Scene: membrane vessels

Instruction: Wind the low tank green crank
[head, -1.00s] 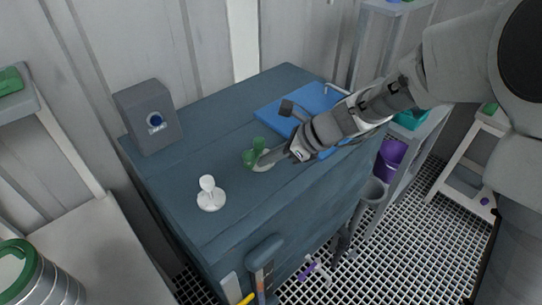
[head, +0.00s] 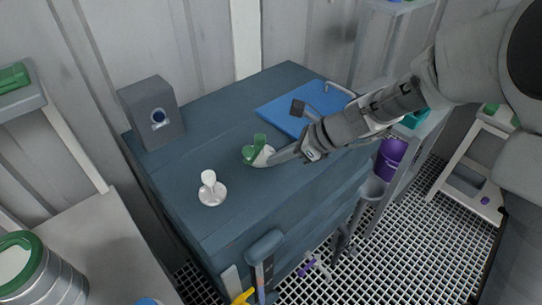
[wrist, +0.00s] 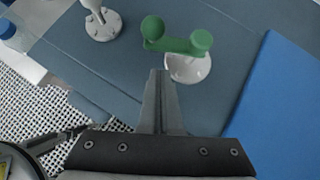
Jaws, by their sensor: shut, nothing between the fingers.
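The green crank (head: 254,150) stands on the top of the blue-grey tank (head: 225,222), on a round white base. In the wrist view the crank (wrist: 176,42) shows a green arm with a round knob at its left end and a hub over the white base at its right. My gripper (head: 277,158) is shut and empty, right beside the crank in the head view. In the wrist view its fingertips (wrist: 160,74) point at the crank, just below its arm. I cannot tell whether they touch it.
A white crank-like fitting (head: 211,189) stands to the left on the tank top. A blue panel (head: 298,108) lies behind my gripper. The tank top's front is clear.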

